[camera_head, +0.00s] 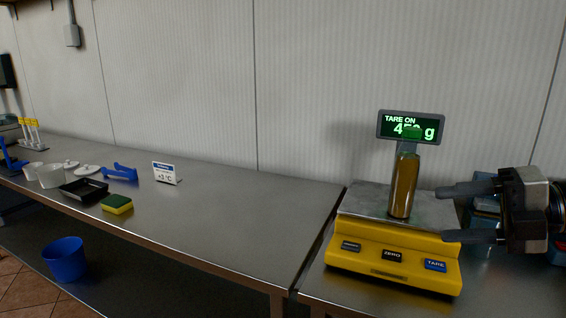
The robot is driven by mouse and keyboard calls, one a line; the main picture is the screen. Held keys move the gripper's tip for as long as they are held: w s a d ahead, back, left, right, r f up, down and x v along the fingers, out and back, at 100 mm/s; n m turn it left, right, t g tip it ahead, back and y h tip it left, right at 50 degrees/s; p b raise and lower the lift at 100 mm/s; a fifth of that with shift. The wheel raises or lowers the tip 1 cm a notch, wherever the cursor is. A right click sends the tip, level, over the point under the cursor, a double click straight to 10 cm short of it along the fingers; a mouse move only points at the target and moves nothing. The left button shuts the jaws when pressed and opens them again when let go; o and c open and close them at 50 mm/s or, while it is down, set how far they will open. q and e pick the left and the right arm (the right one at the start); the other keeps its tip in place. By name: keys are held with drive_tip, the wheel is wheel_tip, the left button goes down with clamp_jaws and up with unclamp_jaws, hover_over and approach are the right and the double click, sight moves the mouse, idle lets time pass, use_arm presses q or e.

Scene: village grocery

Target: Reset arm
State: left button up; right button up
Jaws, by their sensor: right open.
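My right gripper (451,213) comes in from the right edge, its two dark fingers pointing left. It is open and empty, beside the right side of the scale pan. A bottle with brown-gold contents and a green cap (404,186) stands upright on the metal pan of the yellow scale (394,262). The fingertips look apart from the bottle. My left gripper is not in view.
The steel counter (240,205) is mostly clear in the middle. On its left are a sign (167,173), a yellow-green sponge (117,204), a black tray (84,190), white containers (50,175) and a blue holder (120,172). A blue bucket (66,260) stands below.

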drive_tip(key=s+a+f+m+t+h+b, duration=0.15)
drive_tip(key=f+m+t+h, duration=0.25)
drive_tip(key=f+m, duration=0.85)
drive_tip(key=s+a+f+m+t+h+b, duration=0.1)
drive_tip(key=s+a+f+m+t+h, duration=0.3)
drive_tip(key=f+m, duration=0.8)
drive_tip(key=s+a+f+m+g, duration=0.2)
drive_tip(key=s+a+f, duration=0.2)
drive_tip(key=f, duration=0.3)
drive_tip(key=s+a+f+m+g+b, duration=0.1)
drive_tip(key=s+a+f+m+g, duration=0.1)
drive_tip(key=s+a+f, duration=0.2)
wheel_tip(320, 180, down, 4)
drive_tip(key=shift+a+f+g+h, duration=0.1)
drive_tip(key=shift+a+g+h, duration=0.25)
drive_tip(key=shift+a, duration=0.65)
drive_tip(key=shift+s, duration=0.1)
